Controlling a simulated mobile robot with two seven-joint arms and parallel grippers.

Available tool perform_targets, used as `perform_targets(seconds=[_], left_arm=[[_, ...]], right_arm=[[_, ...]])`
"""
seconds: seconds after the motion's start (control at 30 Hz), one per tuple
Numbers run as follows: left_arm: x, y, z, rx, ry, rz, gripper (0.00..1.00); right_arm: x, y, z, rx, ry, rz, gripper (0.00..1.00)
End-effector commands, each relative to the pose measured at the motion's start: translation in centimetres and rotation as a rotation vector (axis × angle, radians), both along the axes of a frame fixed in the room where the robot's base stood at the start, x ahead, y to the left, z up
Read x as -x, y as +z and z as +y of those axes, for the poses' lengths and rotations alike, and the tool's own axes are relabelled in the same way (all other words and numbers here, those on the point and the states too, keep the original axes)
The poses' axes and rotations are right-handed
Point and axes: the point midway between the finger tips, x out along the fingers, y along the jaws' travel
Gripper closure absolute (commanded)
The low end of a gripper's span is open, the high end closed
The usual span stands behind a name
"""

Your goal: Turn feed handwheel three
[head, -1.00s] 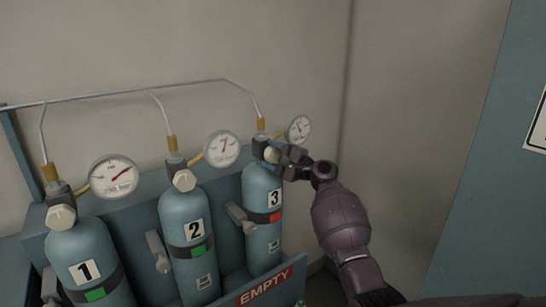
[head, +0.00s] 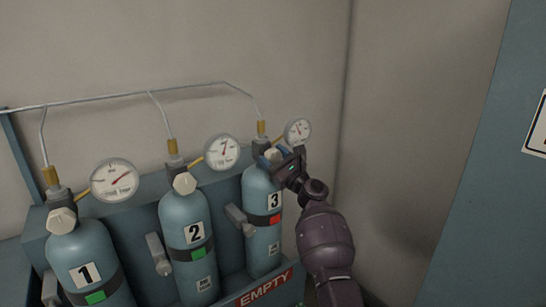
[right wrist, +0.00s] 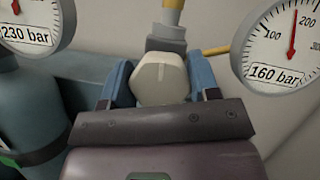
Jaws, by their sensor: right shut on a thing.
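Cylinder three (head: 262,215) is a blue bottle labelled 3 with a red tag, at the right end of the row. Its feed handwheel (head: 273,155) is a cream knob at the top, mostly covered by my gripper in the head view. In the right wrist view the handwheel (right wrist: 161,78) sits between the two blue-padded fingers. My right gripper (head: 277,161) is shut on it; it also shows in the right wrist view (right wrist: 160,85). My left gripper is not in view.
Cylinder one (head: 85,265) and cylinder two (head: 188,235), with green tags, stand to the left. Gauges flank the valves; the one beside handwheel three (right wrist: 287,45) reads 160 bar. A red EMPTY sign (head: 264,287) is on the rack front. Pipes run above along the wall.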

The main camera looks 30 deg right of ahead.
Motion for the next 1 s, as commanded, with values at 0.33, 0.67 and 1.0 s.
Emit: perform_targets(seconds=[0.33,0.67,1.0], left_arm=[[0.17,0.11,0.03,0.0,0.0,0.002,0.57],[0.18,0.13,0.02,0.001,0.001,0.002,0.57],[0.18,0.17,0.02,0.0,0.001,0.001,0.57]], right_arm=[[-0.01,-0.09,0.02,-0.115,0.001,0.018,0.68],[-0.01,-0.08,0.02,-0.131,0.001,0.02,0.67],[-0.01,-0.03,-0.01,-0.129,0.001,0.018,0.19]])
